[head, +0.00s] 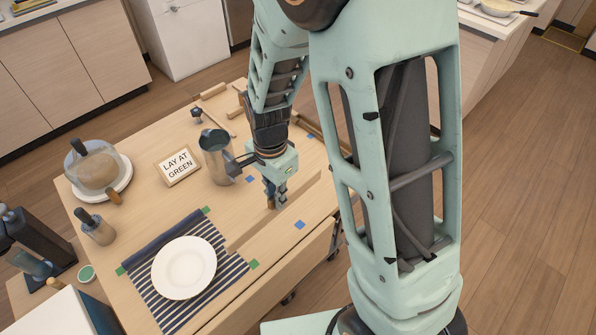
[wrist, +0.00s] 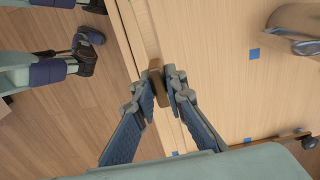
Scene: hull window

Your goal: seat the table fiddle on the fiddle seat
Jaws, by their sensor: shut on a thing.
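My gripper (wrist: 160,88) is shut on a small brown wooden grip (wrist: 155,68), its blue-padded fingers on either side. In the head view my gripper (head: 272,202) points down over the table's right part. The table fiddle looks to be the long pale wooden strip (head: 247,233) under the grip. It runs along the table's near right edge, and shows beneath the fingers in the wrist view (wrist: 145,32). I cannot make out the fiddle seat separately, nor whether the strip is raised or resting. Blue squares (head: 299,225) mark the tabletop near it.
A grey metal pitcher (head: 216,158) stands close to my gripper's left.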

